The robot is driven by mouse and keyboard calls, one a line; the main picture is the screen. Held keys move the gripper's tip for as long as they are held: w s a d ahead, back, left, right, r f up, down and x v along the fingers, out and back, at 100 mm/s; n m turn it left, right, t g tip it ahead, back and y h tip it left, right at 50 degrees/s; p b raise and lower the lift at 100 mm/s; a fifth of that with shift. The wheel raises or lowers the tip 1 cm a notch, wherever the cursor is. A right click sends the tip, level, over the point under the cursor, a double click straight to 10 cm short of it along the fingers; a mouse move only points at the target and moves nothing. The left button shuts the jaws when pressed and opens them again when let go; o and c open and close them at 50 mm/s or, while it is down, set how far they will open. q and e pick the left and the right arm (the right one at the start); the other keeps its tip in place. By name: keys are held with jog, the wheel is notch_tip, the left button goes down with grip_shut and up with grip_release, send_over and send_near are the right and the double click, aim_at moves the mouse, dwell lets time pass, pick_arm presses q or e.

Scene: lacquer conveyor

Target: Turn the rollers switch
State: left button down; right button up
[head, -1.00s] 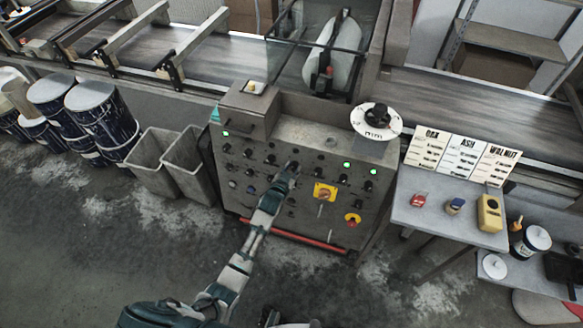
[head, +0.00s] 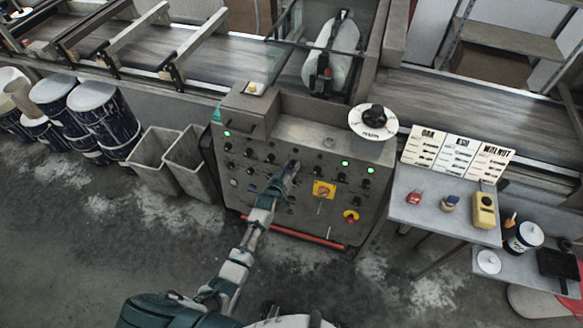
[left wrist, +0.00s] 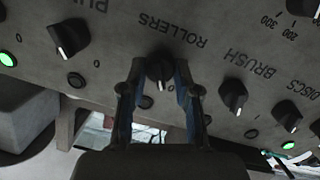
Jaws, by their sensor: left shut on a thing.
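The rollers switch (left wrist: 160,68) is a black knob with a pale pointer line, under the word ROLLERS, which reads upside down in the left wrist view. My left gripper (left wrist: 158,85) has its two fingers on either side of this knob and is shut on it. In the head view my left gripper (head: 291,168) is against the front of the grey control panel (head: 290,222), and it hides the knob there. My right gripper is not in view.
A brush knob (left wrist: 232,95) and another knob (left wrist: 68,37) flank the switch closely. A yellow-and-red switch (head: 324,190) is to the gripper's right on the panel. A side table (head: 430,218) with sample cards stands at right; grey bins (head: 187,162) stand at left.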

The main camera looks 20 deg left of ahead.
pick_arm(q)
jog(key=shift+r, duration=0.15)
jog(key=c, duration=0.8)
grip_release()
jog(key=shift+c, duration=0.2)
jog(key=v, duration=1.2)
jog(key=shift+f, duration=0.25)
jog(key=s+f+m+g, duration=0.1)
jog(key=s+f+g, duration=0.1)
jog(key=s+f, duration=0.45)
jog(key=s+f+m+g, duration=0.1)
jog(key=s+f+g, duration=0.25)
jog(key=f, duration=0.65)
jog(key=s+f+g, duration=0.1)
jog(key=s+f, duration=0.5)
jog(key=f, duration=0.3)
jog(key=s+f+m+g, duration=0.1)
jog(key=s+f, duration=0.3)
jog(key=s, duration=0.4)
jog(key=s+a+f+g+y, duration=0.1)
jog(key=s+f+g, duration=0.2)
jog(key=s+f, duration=0.2)
jog(key=s+f+m+g, duration=0.1)
jog(key=s+f+g, duration=0.2)
jog(key=s, duration=0.8)
jog(key=shift+a+f+m+y, duration=0.2)
jog(key=shift+f+m+y, duration=0.1)
jog(key=shift+f, duration=0.7)
